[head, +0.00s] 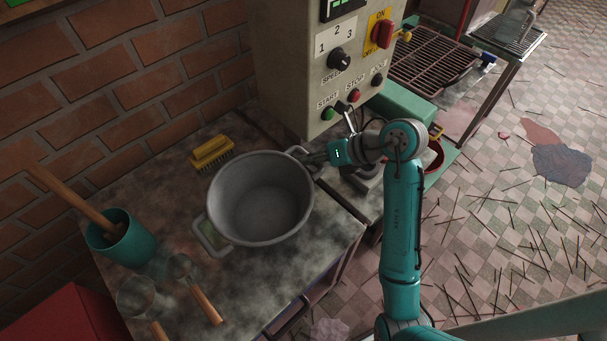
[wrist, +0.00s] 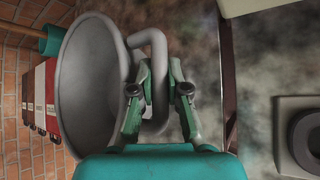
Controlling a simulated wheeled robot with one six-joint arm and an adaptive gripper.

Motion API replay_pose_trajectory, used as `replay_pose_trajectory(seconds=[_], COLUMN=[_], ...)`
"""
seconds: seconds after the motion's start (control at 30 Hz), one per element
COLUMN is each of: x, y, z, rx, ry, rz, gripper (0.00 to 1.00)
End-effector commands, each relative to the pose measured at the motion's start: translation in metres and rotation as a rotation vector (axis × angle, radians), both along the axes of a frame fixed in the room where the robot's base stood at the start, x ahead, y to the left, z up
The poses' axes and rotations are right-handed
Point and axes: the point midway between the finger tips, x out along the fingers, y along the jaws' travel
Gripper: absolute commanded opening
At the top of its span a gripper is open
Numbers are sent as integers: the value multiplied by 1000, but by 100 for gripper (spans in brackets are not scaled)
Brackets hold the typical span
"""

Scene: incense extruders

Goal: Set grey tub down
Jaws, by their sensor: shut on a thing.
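The grey tub (head: 262,200) is a round, empty pot with a loop handle on its right side. My gripper (head: 312,158) is shut on that handle. In the wrist view the tub (wrist: 92,85) fills the left part, and my gripper's fingers (wrist: 158,85) close on either side of the bent handle (wrist: 152,45). The tub is over the stained worktop (head: 290,272); I cannot tell whether its base touches it. A pale loop (head: 210,238) shows at the tub's lower left, partly hidden by it.
A yellow brush (head: 211,152) lies just behind the tub. A teal cup (head: 122,240) with a wooden-handled tool, a glass (head: 135,297) and wooden-handled tools (head: 206,305) stand or lie left and front. The control box (head: 310,75) rises behind.

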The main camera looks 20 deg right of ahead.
Motion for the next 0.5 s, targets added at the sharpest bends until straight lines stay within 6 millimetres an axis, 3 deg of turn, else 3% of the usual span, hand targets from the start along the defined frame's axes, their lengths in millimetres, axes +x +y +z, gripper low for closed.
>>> replay_pose_trajectory(seconds=[0.5], x=[0], y=[0], z=[-52], rx=[-1], ry=[1], rz=[0], gripper=[0])
